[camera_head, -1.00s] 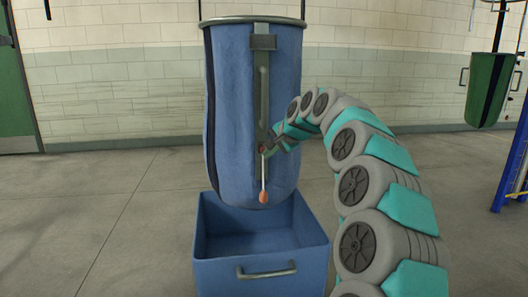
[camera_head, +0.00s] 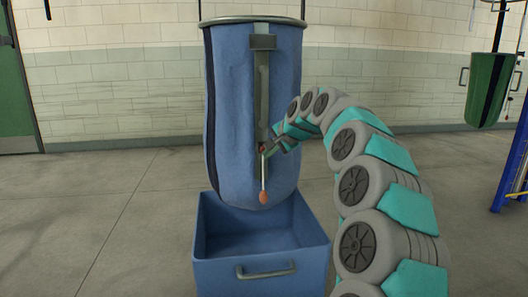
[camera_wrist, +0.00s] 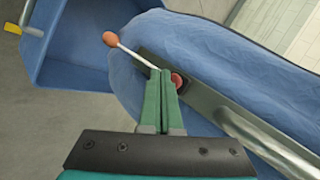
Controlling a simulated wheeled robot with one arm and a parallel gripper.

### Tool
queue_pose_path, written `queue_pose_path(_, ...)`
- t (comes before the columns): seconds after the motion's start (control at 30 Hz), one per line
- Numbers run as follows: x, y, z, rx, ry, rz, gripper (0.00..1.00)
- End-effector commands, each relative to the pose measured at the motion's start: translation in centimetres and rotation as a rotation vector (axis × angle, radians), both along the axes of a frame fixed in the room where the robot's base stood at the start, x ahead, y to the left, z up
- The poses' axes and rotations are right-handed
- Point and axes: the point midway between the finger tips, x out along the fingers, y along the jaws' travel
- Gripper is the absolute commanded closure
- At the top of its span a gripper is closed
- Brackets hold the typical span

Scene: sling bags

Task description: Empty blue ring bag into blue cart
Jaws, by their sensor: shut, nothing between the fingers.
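The blue ring bag (camera_head: 226,110) hangs upright from a metal ring at its top, with its rounded bottom over the open blue cart (camera_head: 265,270). A metal strip (camera_head: 261,95) runs down the bag's front. At its lower end are a thin lever with an orange knob (camera_head: 263,197) and a red round part (camera_wrist: 177,81). My gripper (camera_wrist: 162,73) is shut and empty, its green fingertips at the strip's end beside the lever's base and the red part. I cannot tell whether they touch. The cart's visible inside looks empty; it also shows in the wrist view (camera_wrist: 75,45).
A green bag (camera_head: 487,90) hangs at the right near a blue post (camera_head: 512,165). A green door (camera_head: 15,100) is at the far left. The grey floor left of the cart is clear.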

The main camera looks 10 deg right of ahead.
Motion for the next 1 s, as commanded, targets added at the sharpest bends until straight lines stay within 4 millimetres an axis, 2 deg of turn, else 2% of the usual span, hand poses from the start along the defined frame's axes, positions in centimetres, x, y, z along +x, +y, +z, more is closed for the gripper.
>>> queue_pose_path(1.0,0.99,0.0,0.04,0.0,0.0,0.0,1.0)
